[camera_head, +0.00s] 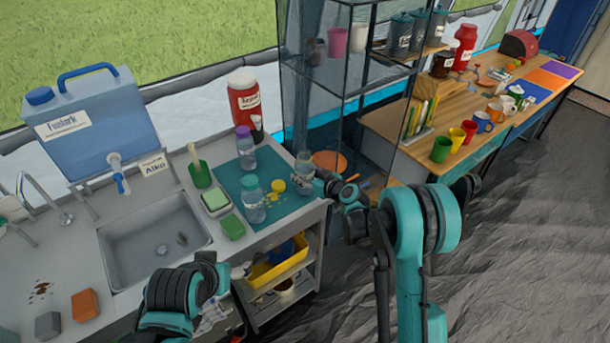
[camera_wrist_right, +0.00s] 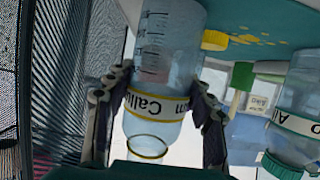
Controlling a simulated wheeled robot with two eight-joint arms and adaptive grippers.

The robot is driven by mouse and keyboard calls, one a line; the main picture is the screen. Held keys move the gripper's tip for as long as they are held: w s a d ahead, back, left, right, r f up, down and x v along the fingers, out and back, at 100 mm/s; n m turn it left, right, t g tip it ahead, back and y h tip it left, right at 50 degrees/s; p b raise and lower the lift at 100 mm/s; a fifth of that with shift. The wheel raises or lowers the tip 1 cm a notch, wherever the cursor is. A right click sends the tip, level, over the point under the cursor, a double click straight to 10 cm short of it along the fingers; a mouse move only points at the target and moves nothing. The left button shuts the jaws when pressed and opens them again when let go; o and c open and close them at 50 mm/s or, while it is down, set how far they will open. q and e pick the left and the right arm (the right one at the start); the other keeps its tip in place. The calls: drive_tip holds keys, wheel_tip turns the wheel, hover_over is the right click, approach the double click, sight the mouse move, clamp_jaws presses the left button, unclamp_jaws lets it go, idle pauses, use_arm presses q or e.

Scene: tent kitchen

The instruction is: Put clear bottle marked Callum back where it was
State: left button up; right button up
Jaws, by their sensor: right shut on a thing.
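The clear bottle marked Callum (camera_head: 304,164) is at the right end of the teal mat (camera_head: 228,171). In the right wrist view the bottle (camera_wrist_right: 162,50) shows its Callum label, a yellow ring and an open mouth without a lid. My right gripper (camera_head: 309,184) is shut around it, with a finger on each side of the label in the wrist view (camera_wrist_right: 160,105). The bottle looks upright; I cannot tell whether its base touches the mat. My left arm is at the lower left; its fingers are not clear.
A teal-lidded clear bottle (camera_head: 252,203) and a purple-lidded bottle (camera_head: 246,148) stand on the mat. A yellow lid (camera_head: 278,186) lies there among yellow spots. The sink (camera_head: 155,243) is left. A glass-sided shelf (camera_head: 335,85) rises close behind the right end.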

drive_tip(key=shift+f, duration=0.25)
drive_tip(key=o, duration=1.2)
drive_tip(key=shift+o, duration=0.2)
drive_tip(key=shift+r, duration=0.1)
